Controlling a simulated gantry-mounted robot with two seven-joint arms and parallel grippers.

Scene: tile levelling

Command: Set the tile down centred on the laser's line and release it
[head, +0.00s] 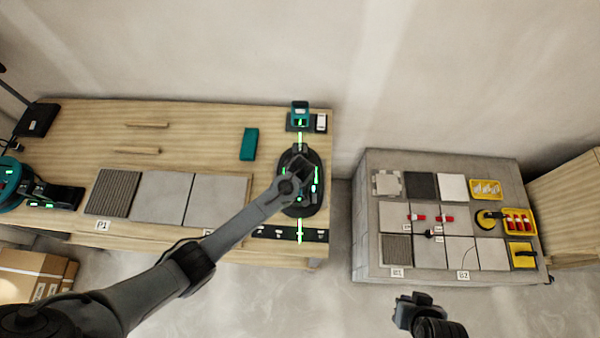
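A teal laser unit (300,112) stands at the back right of the wooden bench. Its green laser line (300,232) runs towards the front edge, across a dark strip (270,233). Two grey tiles (161,197) and a dark ribbed tile (113,191) lie to the left. My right gripper (414,305) is in front of the grey block, apart from everything; its finger gap is unclear.
A teal box (250,144) and two wooden strips (146,125) lie on the bench. A gap separates bench and block.

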